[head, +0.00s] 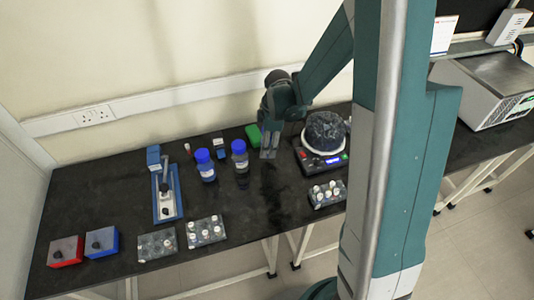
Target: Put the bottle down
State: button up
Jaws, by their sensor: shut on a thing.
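My gripper (268,152) points down over the middle of the black bench, just right of the blue-capped bottles. A second blue-capped bottle (207,170) stands upright further left.
A balance (309,160) bearing a dark rounded object (325,131) stands right of my gripper. A green block (253,135) lies behind. A blue-based stand (167,197) is left. Bench (270,205) is clear in front of my gripper.

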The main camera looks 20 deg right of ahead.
jog(key=shift+f, duration=0.2)
jog(key=shift+f+b, duration=0.3)
jog(key=shift+f, duration=1.75)
jog(key=shift+f, duration=0.2)
jog(key=o, duration=1.2)
jog(key=shift+c, duration=0.2)
jog(key=shift+r, duration=0.25)
jog(key=shift+s+d+r+p, duration=0.1)
jog(key=shift+d+r+p, duration=0.15)
jog(key=shift+r, duration=1.7)
jog(key=shift+d+r+p, duration=0.2)
jog(key=shift+r+p, duration=0.05)
jog(key=shift+r, duration=1.75)
jog(key=shift+s+d+r+p, duration=0.1)
jog(key=shift+d+r+p, duration=0.15)
jog(key=shift+r, duration=1.7)
